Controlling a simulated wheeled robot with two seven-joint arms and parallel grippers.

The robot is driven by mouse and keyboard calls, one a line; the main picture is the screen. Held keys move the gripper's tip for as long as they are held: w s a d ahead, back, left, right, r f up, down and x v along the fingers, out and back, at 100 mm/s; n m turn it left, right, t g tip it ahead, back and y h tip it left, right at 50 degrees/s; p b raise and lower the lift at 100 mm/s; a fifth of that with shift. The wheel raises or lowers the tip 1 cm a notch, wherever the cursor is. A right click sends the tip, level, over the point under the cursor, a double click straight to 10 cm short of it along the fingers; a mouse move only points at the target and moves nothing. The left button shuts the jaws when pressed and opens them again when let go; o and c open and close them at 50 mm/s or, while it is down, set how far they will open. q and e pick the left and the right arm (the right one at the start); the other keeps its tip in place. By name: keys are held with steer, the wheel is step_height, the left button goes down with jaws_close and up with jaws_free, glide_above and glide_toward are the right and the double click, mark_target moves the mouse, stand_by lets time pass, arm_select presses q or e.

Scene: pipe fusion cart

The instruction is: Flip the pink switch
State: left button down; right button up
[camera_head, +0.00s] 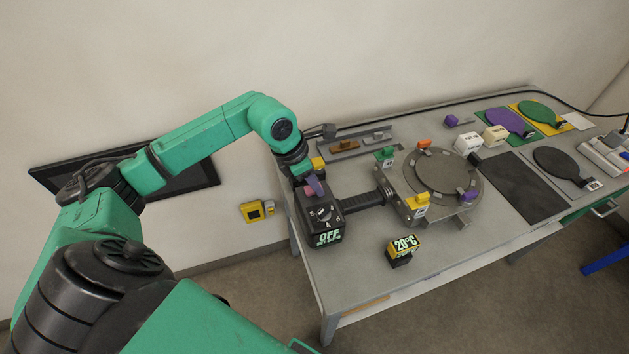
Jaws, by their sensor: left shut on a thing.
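A black control box (317,222) stands at the front left corner of the grey table, with a lit display reading OFF on its front. The pink switch (309,191) is on top of the box, mostly hidden by the gripper and only a small pink part shows. My left gripper (313,184) reaches down from the left arm onto the top of the box and is shut at the switch. The exact contact at the fingertips is too small to see clearly. My right gripper is out of view.
The grey table (345,280) holds a round clamp machine (442,175) right of the box. A small display (404,246) reading 20°C stands in front. Coloured paddles, including a purple one (508,122), lie at the back right. A yellow wall box (252,211) is left of the table.

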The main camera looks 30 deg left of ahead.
arm_select(q)
steer(key=shift+w+d+r+g+y+p, duration=0.25)
steer(key=shift+g+y+p, duration=0.15)
steer(key=shift+g+y, duration=0.15)
steer(key=shift+w+f+g+y, duration=0.1)
steer(key=shift+f+g+y, duration=0.2)
steer(key=shift+g+y, duration=0.35)
steer(key=c, duration=0.6)
jaws_free()
steer(key=shift+r, duration=0.1)
step_height(320, 180, up, 14)
steer(key=b, duration=0.1)
steer(key=shift+s+a+r+b, duration=0.2)
steer(key=shift+s+a+b, duration=0.05)
steer(key=shift+s+b, duration=0.15)
